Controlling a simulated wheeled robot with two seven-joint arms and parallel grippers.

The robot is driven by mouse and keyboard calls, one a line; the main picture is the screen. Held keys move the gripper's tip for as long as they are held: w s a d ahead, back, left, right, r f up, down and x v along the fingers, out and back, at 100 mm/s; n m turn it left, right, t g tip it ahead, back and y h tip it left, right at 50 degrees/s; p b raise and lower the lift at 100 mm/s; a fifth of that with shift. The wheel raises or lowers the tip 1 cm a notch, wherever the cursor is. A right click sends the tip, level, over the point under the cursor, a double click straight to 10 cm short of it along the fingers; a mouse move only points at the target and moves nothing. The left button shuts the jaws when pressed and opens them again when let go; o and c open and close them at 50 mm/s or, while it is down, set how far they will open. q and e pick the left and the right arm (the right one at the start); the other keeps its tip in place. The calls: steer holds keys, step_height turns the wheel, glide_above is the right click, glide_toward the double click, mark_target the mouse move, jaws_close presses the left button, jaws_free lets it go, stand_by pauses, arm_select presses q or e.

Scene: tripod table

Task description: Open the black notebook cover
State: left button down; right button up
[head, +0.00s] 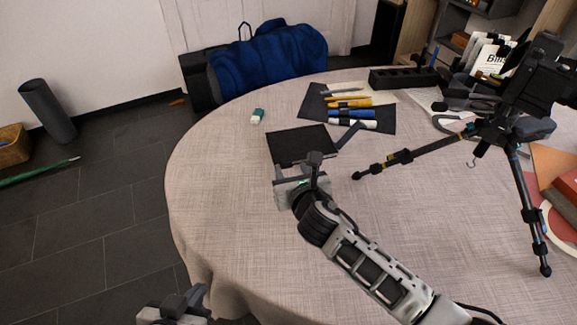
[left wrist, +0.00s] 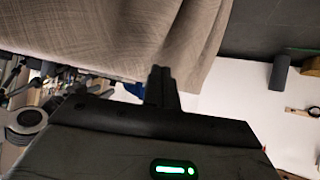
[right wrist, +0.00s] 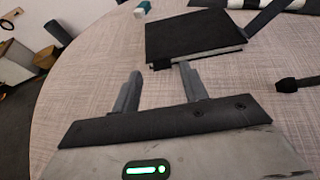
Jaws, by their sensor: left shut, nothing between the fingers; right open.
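The black notebook (head: 300,143) lies closed and flat near the left-middle of the round table. The right wrist view shows its dark cover (right wrist: 192,35) and the pale page edge below it. My right gripper (head: 298,168) is at the notebook's near edge. In the right wrist view its open, empty fingers (right wrist: 157,82) point at the notebook's near left corner; whether one touches it I cannot tell. My left gripper (head: 194,294) is low at the bottom of the head view, away from the notebook. Its fingers are together and empty in the left wrist view (left wrist: 161,86).
A white and teal eraser (head: 257,116) lies left of the notebook. A dark mat (head: 313,103) with pens and markers lies behind it. A black tripod (head: 492,130) stands to the right, one leg reaching toward the notebook. The table's left and front cloth (head: 220,190) is clear.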

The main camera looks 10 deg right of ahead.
mark_target(287, 162)
steer(key=x, duration=0.3)
steer(key=shift+w+f+b, duration=0.2)
steer(key=shift+w+b, duration=0.1)
steer(key=shift+w, duration=0.05)
arm_select(q)
steer(key=shift+w+d, duration=0.1)
steer(key=shift+w, duration=0.2)
arm_select(e)
steer(key=shift+w+a+f, duration=0.1)
steer(key=shift+w, duration=0.15)
